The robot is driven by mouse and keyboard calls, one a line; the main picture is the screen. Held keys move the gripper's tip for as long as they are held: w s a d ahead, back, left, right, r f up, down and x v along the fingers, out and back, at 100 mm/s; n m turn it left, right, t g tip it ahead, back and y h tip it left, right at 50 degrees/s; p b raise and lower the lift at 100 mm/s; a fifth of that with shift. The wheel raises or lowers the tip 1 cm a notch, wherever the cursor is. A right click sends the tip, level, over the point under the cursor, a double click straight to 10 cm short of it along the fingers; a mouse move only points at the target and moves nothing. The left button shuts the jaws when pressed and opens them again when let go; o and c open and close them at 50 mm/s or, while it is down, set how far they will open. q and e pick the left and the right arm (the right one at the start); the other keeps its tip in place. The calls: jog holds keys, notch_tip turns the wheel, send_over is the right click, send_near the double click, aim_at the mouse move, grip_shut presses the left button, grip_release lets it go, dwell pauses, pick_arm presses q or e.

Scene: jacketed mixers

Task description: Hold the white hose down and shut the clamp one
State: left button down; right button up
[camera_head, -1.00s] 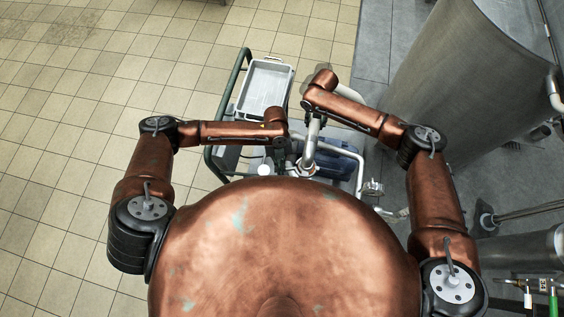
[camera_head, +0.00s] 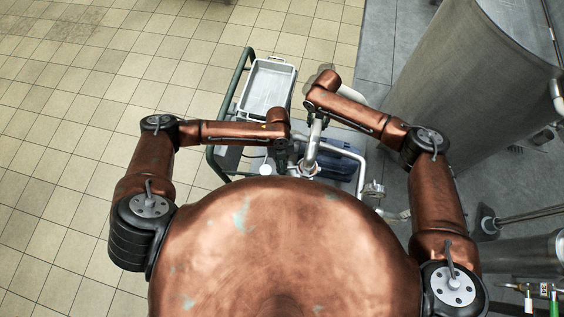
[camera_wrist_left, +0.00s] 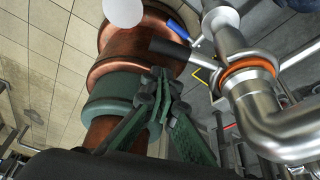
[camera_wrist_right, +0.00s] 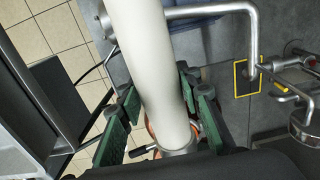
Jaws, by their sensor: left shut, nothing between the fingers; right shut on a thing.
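The white hose (camera_head: 315,134) stands over a pipe end in the head view. My right gripper is shut around it; its green fingers (camera_wrist_right: 158,100) lie on both sides of the hose (camera_wrist_right: 145,60) in the right wrist view. I cannot tell whether the clamp is shut. My left gripper (camera_wrist_left: 160,78) is shut and empty, apart from the joint, to its left. In the head view the left gripper (camera_head: 283,160) is beside the hose's foot.
A cart with a green rail (camera_head: 238,75) carries a grey tray (camera_head: 267,88) and a blue unit (camera_head: 340,160). A bent steel pipe (camera_wrist_right: 250,40) runs close to the hose. A large steel tank (camera_head: 455,80) stands at the right. The tiled floor at left is clear.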

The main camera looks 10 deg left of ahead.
pick_arm(q)
notch_tip(320, 180, up, 10)
jog(key=w, duration=0.1)
jog(key=shift+a, duration=0.15)
pick_arm(e)
jog(key=o, duration=1.1)
jog(key=shift+o, duration=0.2)
pick_arm(q)
jog(key=shift+w, duration=0.1)
jog(key=shift+r+p, duration=2.45)
jog(key=shift+r, duration=0.25)
pick_arm(e)
jog(key=shift+r, duration=3.5)
